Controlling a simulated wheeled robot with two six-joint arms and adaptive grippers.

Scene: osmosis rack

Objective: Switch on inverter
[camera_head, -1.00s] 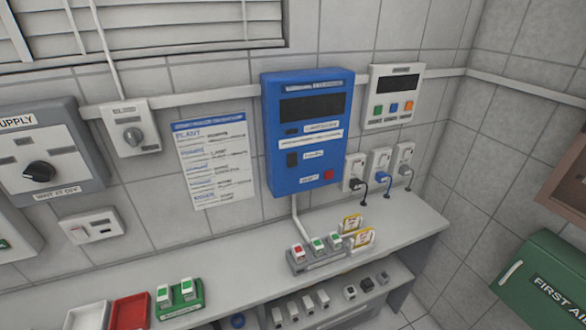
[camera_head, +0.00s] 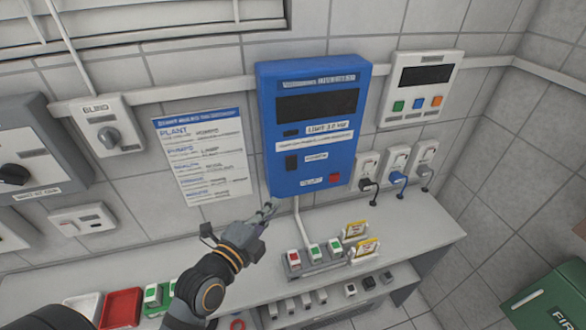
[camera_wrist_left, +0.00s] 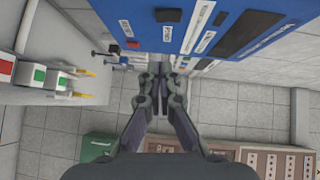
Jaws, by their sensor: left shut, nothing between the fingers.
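The inverter is a blue wall box (camera_head: 311,120) with a dark display (camera_head: 317,103), a black rocker switch (camera_head: 291,162) and a red button (camera_head: 334,178) low on its face. In the left wrist view the blue box (camera_wrist_left: 230,18) fills the top, with the black switch (camera_wrist_left: 168,15) and red button (camera_wrist_left: 133,44) showing. My left gripper (camera_head: 268,208) is shut and empty, just below the box's lower left corner in the head view and apart from the switch. Its closed fingers also show in the left wrist view (camera_wrist_left: 160,70). My right gripper is out of view.
A white panel with coloured buttons (camera_head: 419,88) and several plugged sockets (camera_head: 396,163) are right of the box. A paper list (camera_head: 203,155) hangs left. Below, a shelf (camera_head: 420,233) carries a strip of red and green switches (camera_head: 314,256) and yellow-edged cards (camera_head: 364,250).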

